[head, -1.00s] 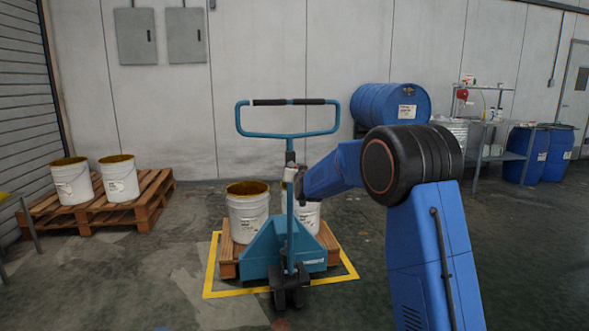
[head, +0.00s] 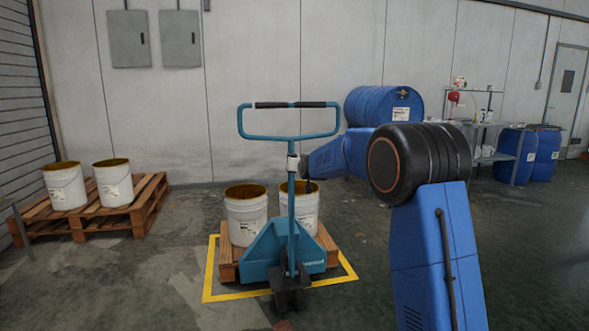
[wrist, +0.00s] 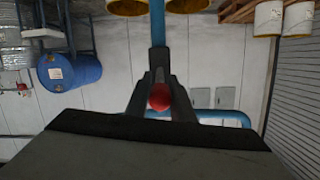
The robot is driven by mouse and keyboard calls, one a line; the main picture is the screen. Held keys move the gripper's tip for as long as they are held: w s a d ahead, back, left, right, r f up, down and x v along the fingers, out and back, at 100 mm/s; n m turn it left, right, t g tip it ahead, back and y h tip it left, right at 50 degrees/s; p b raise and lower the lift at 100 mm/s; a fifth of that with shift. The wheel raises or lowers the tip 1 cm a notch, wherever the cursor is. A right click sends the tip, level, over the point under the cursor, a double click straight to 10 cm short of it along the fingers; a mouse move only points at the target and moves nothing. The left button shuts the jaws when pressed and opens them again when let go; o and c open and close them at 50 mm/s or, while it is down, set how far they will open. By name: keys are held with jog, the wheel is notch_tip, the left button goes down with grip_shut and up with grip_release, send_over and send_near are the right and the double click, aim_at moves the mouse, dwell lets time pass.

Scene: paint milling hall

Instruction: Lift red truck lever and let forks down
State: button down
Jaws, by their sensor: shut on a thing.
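The teal pallet truck (head: 283,247) stands upright in the middle of the head view, its loop handle (head: 290,137) on top of a thin shaft. The red lever knob (wrist: 160,97) shows in the wrist view between the two dark fingers of my gripper (wrist: 161,92), which is shut on it in front of the teal shaft. In the head view my gripper (head: 304,168) is at the upper shaft, below the loop, and the red knob cannot be made out. The forks are hidden by the truck body and the wooden pallet (head: 228,271).
Two white buckets (head: 246,219) stand on the pallet, inside a yellow floor outline (head: 209,270). Another pallet (head: 151,207) with two buckets is at the left. A blue drum (head: 383,105), a shelf and more drums stand along the back wall. The floor at the left front is clear.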

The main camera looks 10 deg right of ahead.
jog(key=shift+w+a+r+g+y, duration=0.1)
jog(key=shift+a+r+g+y, duration=0.2)
jog(key=shift+g, duration=0.2)
jog(key=shift+w+d+r+g+h, duration=0.25)
jog(key=shift+r+g+h, duration=0.2)
jog(key=shift+g, duration=0.25)
jog(key=shift+r, duration=0.1)
jog(key=shift+r+g, duration=0.15)
jog(key=shift+g, duration=0.25)
jog(key=c, duration=1.5)
grip_release()
jog(key=shift+c, duration=0.2)
jog(key=v, duration=1.7)
jog(key=shift+s+d, duration=0.2)
jog(key=shift+d, duration=0.05)
jog(key=shift+s, duration=0.1)
